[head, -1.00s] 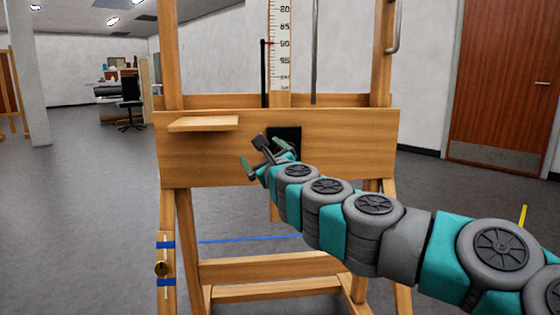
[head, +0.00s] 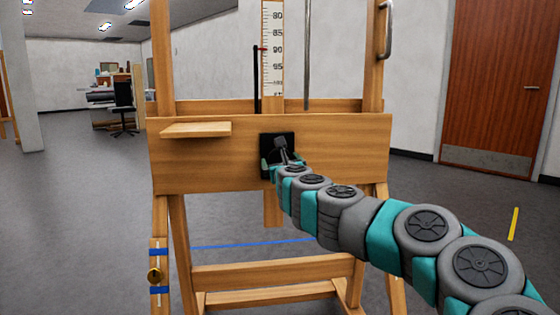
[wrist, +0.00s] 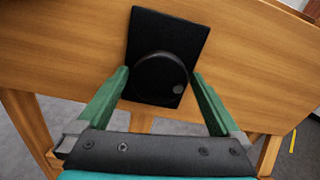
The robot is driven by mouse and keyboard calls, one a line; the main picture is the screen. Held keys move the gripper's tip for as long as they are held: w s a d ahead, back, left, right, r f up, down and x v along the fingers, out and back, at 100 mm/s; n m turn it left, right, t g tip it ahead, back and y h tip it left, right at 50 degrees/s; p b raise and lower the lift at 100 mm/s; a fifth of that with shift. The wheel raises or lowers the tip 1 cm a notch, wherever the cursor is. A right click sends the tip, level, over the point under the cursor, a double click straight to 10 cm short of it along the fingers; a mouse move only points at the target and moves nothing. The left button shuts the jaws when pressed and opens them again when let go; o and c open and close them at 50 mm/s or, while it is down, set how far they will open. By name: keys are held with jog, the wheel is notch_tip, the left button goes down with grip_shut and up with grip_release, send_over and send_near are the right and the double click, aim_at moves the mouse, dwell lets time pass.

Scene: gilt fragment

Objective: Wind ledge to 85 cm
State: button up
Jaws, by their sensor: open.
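The wooden ledge (head: 196,130) juts out at the upper left of a broad wooden board on the easel. A white scale (head: 273,50) stands above it, and its red pointer (head: 262,48) is at about 90. A black plate (head: 268,143) is set in the board. In the wrist view a round black knob (wrist: 158,76) with a small grey spot sits on the plate (wrist: 165,28). My gripper (head: 280,163) is open in front of the plate. In the wrist view its green fingers (wrist: 160,76) stand either side of the knob; contact cannot be told.
Easel uprights (head: 163,55) and lower crossbars (head: 270,271) frame the board. A blue line (head: 250,243) and yellow strip (head: 514,224) mark the open floor. A door (head: 500,90) is at right.

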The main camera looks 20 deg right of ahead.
jog(key=shift+w, duration=0.25)
jog(key=shift+c, duration=0.4)
jog(key=c, duration=1.1)
